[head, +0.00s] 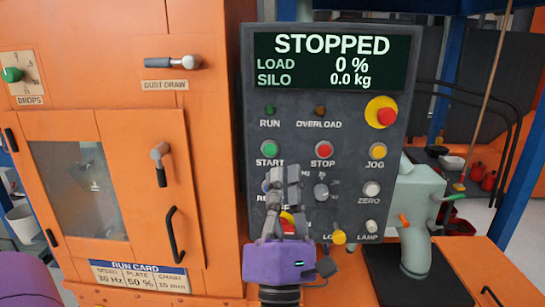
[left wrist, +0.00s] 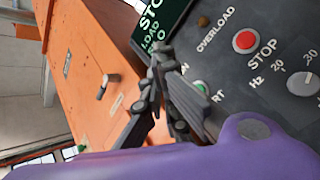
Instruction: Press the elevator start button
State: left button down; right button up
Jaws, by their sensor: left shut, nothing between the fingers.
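The green start button (head: 269,149) is on the dark control panel (head: 345,190), with the label START under it. In the left wrist view a sliver of the green start button (left wrist: 199,86) shows beside my fingers, which hide the rest. My left gripper (head: 283,172) is shut and empty, its purple body below and its fingertips pointing up, just under the START label in the head view. In the left wrist view its fingertips (left wrist: 160,50) overlap the panel. I see no clear contact with the button. My right gripper is not in view.
The display (head: 332,62) reads STOPPED, load 0 %, silo 0.0 kg. Red stop (head: 323,149) and yellow jog (head: 377,150) buttons sit right of start. A red emergency button (head: 385,116) is above jog. The orange cabinet (head: 130,105) with handles stands at left.

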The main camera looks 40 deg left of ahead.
aim_at(277, 157)
pick_arm(q)
jog(key=shift+s+a+r+n+g+y, duration=0.1)
jog(key=shift+a+r+n+g+y, duration=0.15)
jog(key=shift+n, duration=0.3)
jog(key=shift+a+r+n+g+y, duration=0.15)
jog(key=shift+n+y, duration=0.2)
jog(key=shift+n, duration=0.2)
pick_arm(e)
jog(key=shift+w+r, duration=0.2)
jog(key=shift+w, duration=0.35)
pick_arm(q)
jog(key=w+a, duration=0.1)
jog(key=w, duration=0.1)
jog(key=w+a, duration=0.2)
jog(key=w, duration=0.1)
jog(key=w+a, duration=0.1)
jog(key=w, duration=0.1)
jog(key=shift+w+a, duration=0.25)
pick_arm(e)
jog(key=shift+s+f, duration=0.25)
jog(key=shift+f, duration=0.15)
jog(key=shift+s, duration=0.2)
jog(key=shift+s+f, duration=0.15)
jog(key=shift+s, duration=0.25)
